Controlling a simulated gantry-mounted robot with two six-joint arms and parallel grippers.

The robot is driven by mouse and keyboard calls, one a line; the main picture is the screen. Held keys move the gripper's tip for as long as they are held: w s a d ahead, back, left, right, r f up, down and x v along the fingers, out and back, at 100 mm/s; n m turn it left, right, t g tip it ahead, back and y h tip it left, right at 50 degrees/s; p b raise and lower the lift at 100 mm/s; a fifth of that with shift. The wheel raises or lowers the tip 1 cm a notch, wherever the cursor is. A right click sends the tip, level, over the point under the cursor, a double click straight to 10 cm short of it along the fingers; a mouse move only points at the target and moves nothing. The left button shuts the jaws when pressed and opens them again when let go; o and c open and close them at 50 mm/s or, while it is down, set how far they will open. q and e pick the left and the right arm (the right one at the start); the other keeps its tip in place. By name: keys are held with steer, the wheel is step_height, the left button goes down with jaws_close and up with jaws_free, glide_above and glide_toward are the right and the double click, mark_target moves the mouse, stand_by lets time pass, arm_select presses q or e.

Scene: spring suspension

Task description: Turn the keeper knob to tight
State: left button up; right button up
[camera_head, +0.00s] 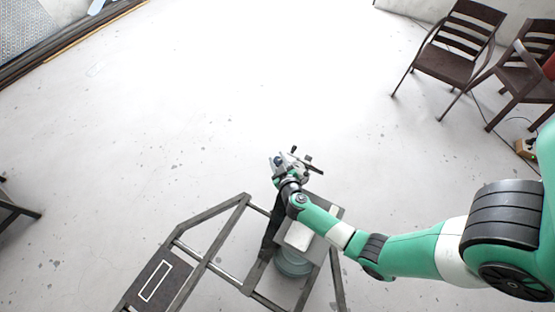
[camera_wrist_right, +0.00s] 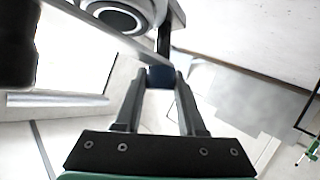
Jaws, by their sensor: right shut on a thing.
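In the right wrist view, the two fingers of my right gripper (camera_wrist_right: 160,84) close on a small dark blue knob (camera_wrist_right: 160,75), which I take for the keeper knob. The knob sits at the lower end of a black rod (camera_wrist_right: 164,40). The fingers hide its sides, and no tight mark is legible. My left gripper is not in view.
A grey metal frame (camera_head: 222,204) with rails and a dark panel (camera_head: 160,280) stands below the fixture. In the right wrist view a pale ring-shaped part (camera_wrist_right: 118,16) is close to the fingers. Brown chairs (camera_head: 447,62) stand at the upper right. The middle floor is clear.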

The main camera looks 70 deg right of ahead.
jaws_close()
steer(key=shift+m, duration=0.3)
steer(key=shift+m+g+h+p, duration=0.3)
steer(key=shift+m+g+h, duration=0.4)
steer(key=shift+m+h, duration=0.25)
steer(key=m+g+h+b, duration=0.1)
steer(key=m+g, duration=0.1)
steer(key=m, duration=0.1)
steer(key=shift+w+f+h, duration=0.1)
steer(key=shift+h, duration=0.15)
steer(key=m+g+h+b, duration=0.1)
steer(key=m+g+b, duration=0.2)
steer(key=m, duration=0.1)
steer(key=shift+f+g, duration=0.1)
steer(key=shift+g, duration=0.3)
steer(key=shift+s+m+g+b, duration=0.2)
steer(key=shift+m+g+b, duration=1.35)
steer(key=shift+m, duration=0.1)
